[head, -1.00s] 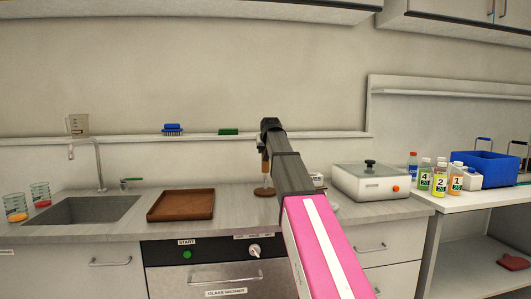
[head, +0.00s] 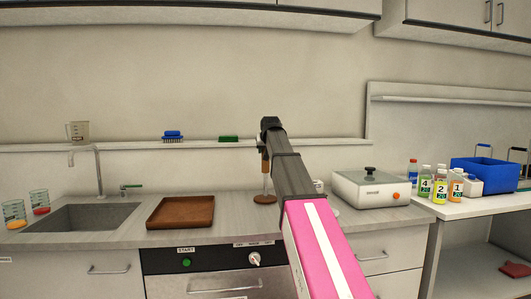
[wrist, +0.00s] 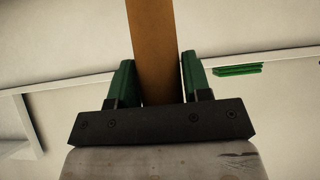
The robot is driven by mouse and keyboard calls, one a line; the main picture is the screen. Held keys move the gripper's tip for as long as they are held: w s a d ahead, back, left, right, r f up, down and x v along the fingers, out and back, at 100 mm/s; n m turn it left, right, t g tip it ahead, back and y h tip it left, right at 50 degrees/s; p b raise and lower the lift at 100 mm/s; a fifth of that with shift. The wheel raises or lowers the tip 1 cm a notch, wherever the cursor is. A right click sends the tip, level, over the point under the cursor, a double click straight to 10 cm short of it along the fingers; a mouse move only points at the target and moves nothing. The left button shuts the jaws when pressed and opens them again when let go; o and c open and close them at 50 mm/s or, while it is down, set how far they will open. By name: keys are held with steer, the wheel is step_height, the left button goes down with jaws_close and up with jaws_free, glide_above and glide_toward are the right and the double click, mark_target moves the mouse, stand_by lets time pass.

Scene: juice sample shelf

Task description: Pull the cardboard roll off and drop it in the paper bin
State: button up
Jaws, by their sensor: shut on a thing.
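The cardboard roll (wrist: 153,40) is a plain brown tube in the wrist view, running up out of the picture between the green fingers of my gripper (wrist: 157,62). The gripper is shut on it. In the head view my gripper (head: 264,146) is at the far end of my arm, above the counter, and only a small tan bit of the roll shows there. Below it a round brown wooden base (head: 264,199) with a thin pale upright stands on the counter. The arm partly hides this spot, and I cannot tell whether roll and upright still touch. No paper bin shows.
A brown tray (head: 180,213) and the sink (head: 75,218) lie to the left. A white lidded box (head: 370,188) stands just right of my arm. Numbered bottles (head: 440,190) and a blue crate (head: 486,176) are at the right. A wall ledge (head: 310,142) runs behind.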

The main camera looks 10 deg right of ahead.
steer(key=shift+r, duration=0.9)
